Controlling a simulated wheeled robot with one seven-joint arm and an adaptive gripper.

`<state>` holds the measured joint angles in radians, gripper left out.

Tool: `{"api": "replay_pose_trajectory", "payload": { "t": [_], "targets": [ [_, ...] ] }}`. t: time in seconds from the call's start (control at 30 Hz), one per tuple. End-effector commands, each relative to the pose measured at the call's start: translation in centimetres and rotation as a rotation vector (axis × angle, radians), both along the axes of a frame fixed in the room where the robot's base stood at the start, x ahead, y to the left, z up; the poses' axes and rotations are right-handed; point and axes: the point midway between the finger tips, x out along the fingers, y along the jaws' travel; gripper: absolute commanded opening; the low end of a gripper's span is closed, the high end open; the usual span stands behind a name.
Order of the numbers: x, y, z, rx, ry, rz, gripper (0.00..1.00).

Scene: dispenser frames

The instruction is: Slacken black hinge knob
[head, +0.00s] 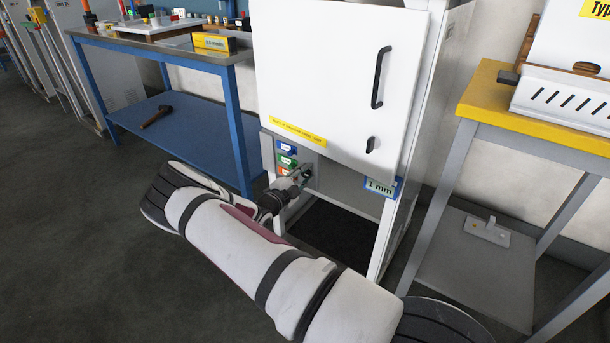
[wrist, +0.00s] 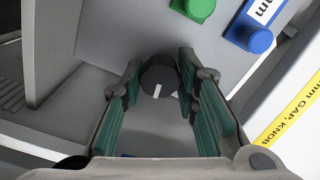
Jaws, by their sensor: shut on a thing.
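The black knob (wrist: 157,78) is round with a white pointer line, and it sits on the grey panel (wrist: 165,35) in the wrist view. My gripper (wrist: 158,70) is shut on it, with one teal-padded finger on each side. In the head view my gripper (head: 303,176) reaches the grey panel below the white cabinet door (head: 325,75). There the black knob is mostly hidden by the fingers and cannot be made out clearly.
Blue (head: 287,149), green (head: 287,161) and orange (head: 284,172) knobs sit close to my gripper. A "1 mm" sign (head: 382,187) hangs to the right. A blue bench (head: 175,125) stands left, a yellow-topped table (head: 545,132) right. Below the panel is an open gap.

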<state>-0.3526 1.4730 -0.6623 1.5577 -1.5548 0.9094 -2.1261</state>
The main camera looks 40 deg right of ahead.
Motion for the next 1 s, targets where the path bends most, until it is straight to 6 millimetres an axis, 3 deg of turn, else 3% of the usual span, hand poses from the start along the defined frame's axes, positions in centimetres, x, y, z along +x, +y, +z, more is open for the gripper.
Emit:
{"api": "replay_pose_trajectory", "payload": {
  "t": [0.17, 0.2, 0.27, 0.67, 1.0],
  "targets": [
    [0.1, 0.1, -0.1, 0.003, 0.001, 0.002, 0.01],
    [0.1, 0.1, -0.1, 0.003, 0.001, 0.002, 0.35],
    [0.1, 0.1, -0.1, 0.003, 0.001, 0.002, 0.49],
    [-0.1, 0.6, 0.0, 0.001, -0.001, 0.002, 0.49],
    [-2.1, 6.3, 0.0, 0.002, 0.0, 0.004, 0.49]
  ]
}}
